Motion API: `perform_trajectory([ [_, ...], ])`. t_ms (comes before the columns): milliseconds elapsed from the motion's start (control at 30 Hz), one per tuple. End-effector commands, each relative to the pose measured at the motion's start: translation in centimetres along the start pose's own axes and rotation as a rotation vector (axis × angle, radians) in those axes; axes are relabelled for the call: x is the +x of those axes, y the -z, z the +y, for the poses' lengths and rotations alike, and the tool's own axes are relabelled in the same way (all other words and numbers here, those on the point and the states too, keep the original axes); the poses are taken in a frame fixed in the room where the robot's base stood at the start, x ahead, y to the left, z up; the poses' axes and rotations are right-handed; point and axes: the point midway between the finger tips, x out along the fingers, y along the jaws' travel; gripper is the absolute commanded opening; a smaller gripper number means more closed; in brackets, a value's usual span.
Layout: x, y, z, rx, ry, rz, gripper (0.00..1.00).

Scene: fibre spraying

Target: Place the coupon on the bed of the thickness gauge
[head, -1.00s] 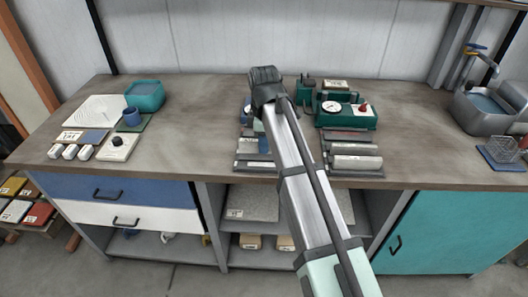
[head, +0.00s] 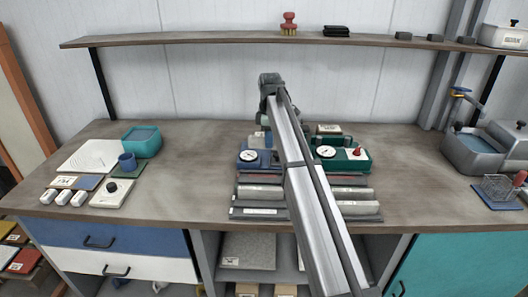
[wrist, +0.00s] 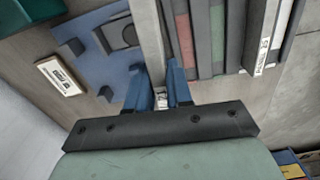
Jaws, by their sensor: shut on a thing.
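My gripper (wrist: 165,92) shows in the wrist view with its blue fingers shut on a small pale piece (wrist: 162,100), which I take to be the coupon. Most of it is hidden between the fingers. In the head view my arm hides the fingertips. A blue gauge (head: 250,158) with a white dial stands left of my arm. I cannot tell which is the thickness gauge. In the wrist view the blue gauge base (wrist: 90,65) lies left of the fingers, apart from the held piece.
Racks of strips (head: 258,192) lie in front of the gauges, and coloured strips (wrist: 205,40) show right of the fingers. A small labelled block (wrist: 60,76) stands beyond the blue base. A teal tub (head: 142,139) is left; a grey basin (head: 470,152) is right. A shelf (head: 200,40) runs above.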

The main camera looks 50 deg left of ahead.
Motion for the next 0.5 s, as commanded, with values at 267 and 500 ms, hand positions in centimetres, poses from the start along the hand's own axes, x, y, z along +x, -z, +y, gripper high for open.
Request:
perform_trajectory([
  [267,-1.2,2.8,10.1,-0.028,-0.001,0.000,0.00],
  [500,-1.5,3.4,12.1,-0.061,-0.001,0.000,0.00],
])
